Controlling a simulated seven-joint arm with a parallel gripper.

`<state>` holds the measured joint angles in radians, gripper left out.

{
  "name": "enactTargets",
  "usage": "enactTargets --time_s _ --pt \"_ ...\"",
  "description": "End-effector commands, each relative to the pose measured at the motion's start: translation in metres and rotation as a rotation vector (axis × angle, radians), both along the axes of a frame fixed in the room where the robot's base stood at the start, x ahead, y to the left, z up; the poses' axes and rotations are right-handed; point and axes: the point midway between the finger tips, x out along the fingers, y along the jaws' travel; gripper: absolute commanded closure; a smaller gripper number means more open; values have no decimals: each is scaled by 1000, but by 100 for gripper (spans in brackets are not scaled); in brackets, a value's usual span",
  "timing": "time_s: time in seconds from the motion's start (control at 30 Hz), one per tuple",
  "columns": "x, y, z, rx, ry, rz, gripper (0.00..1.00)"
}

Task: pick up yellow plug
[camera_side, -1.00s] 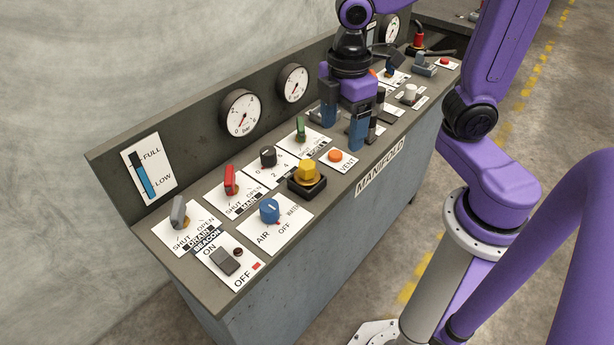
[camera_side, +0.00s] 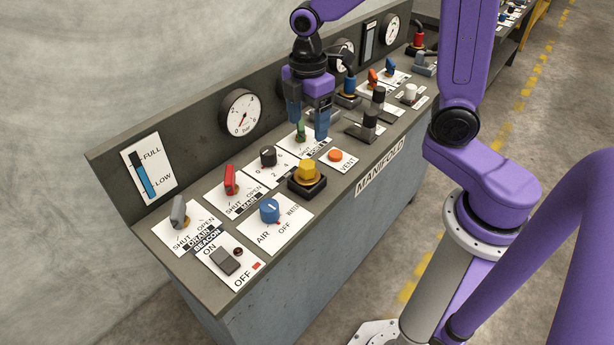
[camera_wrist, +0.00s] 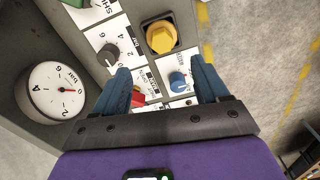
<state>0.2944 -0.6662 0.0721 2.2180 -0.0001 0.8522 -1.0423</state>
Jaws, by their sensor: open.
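The yellow plug (camera_side: 307,171) is a hexagonal-looking yellow piece seated in a black square base (camera_side: 307,185) on the sloping panel. In the wrist view the yellow plug (camera_wrist: 161,38) shows at the top, beyond my fingertips and between their lines. My gripper (camera_side: 308,130) is open and empty, with blue fingers pointing down. In the side view it hangs above the panel behind the plug, near the green lever (camera_side: 301,130).
A black knob (camera_side: 268,157), a blue AIR knob (camera_side: 270,211), an orange VENT button (camera_side: 336,155) and a red lever (camera_side: 230,180) surround the plug. A pressure gauge (camera_side: 240,112) stands on the back wall.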

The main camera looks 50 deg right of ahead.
Motion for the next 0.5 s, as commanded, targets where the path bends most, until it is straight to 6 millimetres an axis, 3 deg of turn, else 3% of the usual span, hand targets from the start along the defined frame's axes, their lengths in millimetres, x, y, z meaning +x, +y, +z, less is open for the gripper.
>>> enactTargets --time_s 0.23,0.5 --pt "-1 0 -47 -2 6 -1 26" --pt "-1 0 -70 0 1 -1 26"
